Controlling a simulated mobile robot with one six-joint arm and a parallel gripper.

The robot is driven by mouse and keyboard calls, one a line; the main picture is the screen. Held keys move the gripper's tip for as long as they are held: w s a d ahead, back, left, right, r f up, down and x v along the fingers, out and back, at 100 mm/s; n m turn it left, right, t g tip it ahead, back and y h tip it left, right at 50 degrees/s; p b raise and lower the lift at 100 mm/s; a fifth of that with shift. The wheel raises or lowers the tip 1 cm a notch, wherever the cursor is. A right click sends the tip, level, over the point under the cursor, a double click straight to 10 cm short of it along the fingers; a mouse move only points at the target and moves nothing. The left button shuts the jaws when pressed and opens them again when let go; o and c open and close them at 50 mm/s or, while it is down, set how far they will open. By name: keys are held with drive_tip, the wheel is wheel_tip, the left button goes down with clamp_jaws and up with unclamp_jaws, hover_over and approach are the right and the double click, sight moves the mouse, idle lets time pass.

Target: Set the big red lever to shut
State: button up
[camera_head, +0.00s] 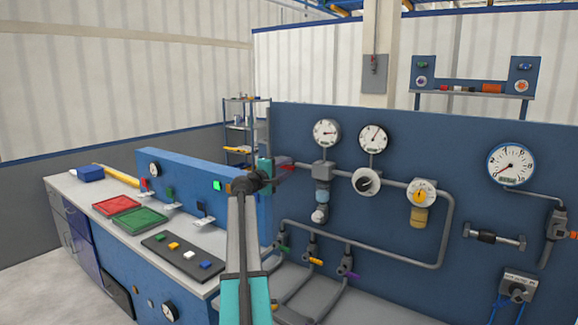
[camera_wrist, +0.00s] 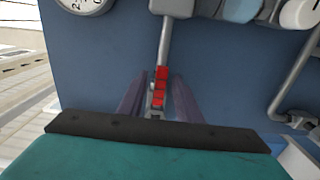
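The red lever (camera_wrist: 160,88) shows in the wrist view on a grey pipe fitting in front of the blue panel. It lies between the two dark fingers of my gripper (camera_wrist: 158,98), with a narrow gap seeming to remain on each side. In the head view, my gripper (camera_head: 284,171) is at the left end of the blue panel, near the upper pipe run. A bit of the red lever (camera_head: 287,161) shows there, and my gripper hides the rest. I cannot tell whether the fingers touch the lever.
Round gauges (camera_head: 326,132) and a pipe run (camera_head: 398,183) are right of my gripper. Small coloured valve handles (camera_head: 316,261) sit on the lower pipes. A workbench (camera_head: 80,200) with red (camera_head: 116,206) and green (camera_head: 141,219) trays stands at left.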

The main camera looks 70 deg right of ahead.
drive_tip(key=shift+s+d, duration=0.15)
drive_tip(key=shift+d, duration=0.45)
clamp_jaws()
drive_tip(key=shift+s+d+r, duration=0.1)
